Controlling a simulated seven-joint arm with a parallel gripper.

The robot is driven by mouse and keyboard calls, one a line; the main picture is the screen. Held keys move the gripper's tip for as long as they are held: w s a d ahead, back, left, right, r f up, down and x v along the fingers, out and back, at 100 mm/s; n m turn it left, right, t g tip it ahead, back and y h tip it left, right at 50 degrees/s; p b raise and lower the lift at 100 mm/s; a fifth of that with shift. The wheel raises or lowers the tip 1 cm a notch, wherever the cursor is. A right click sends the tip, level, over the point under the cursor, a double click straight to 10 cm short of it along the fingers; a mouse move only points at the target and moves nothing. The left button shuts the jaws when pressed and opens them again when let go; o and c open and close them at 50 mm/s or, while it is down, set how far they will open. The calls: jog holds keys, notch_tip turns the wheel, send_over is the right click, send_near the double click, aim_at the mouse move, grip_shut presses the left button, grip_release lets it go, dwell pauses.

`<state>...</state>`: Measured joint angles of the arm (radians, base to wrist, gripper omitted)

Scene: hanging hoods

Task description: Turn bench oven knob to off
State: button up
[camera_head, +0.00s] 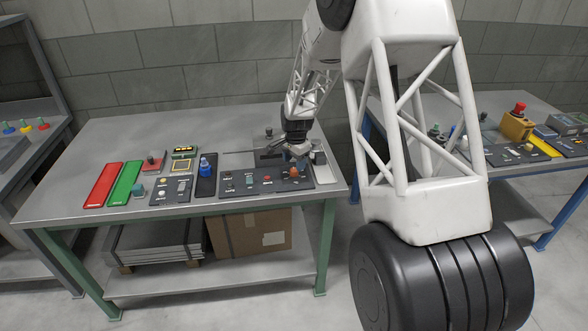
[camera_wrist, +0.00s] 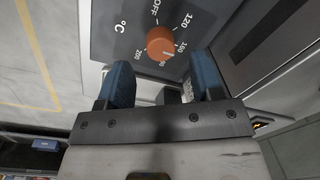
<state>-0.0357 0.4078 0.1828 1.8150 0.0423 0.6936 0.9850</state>
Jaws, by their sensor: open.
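The orange oven knob (camera_wrist: 161,42) sits on a dark dial panel (camera_wrist: 110,38) marked OFF, 120, 160, 200 and °C. OFF is printed above the knob in the wrist view. A pale mark on the knob's lower right edge faces the higher numbers; the exact setting is hard to read. My gripper (camera_wrist: 163,78) is open, with two blue fingers apart and nothing between them. The knob lies just beyond the fingertips, roughly centred between them. In the head view my gripper (camera_head: 298,150) hangs over the right end of the green-legged bench, above an orange knob (camera_head: 293,171).
The control panel (camera_head: 238,197) carries several knobs and buttons close by. A blue-topped device (camera_head: 206,168), a green mat (camera_head: 126,185) and a red mat (camera_head: 103,186) lie to the left on the bench (camera_head: 75,195). A cardboard box (camera_head: 262,236) is on the shelf below.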

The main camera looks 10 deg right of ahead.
aim_at(294, 169)
jog(key=shift+w+f, duration=0.1)
jog(key=shift+f, duration=1.7)
jog(key=c, duration=0.9)
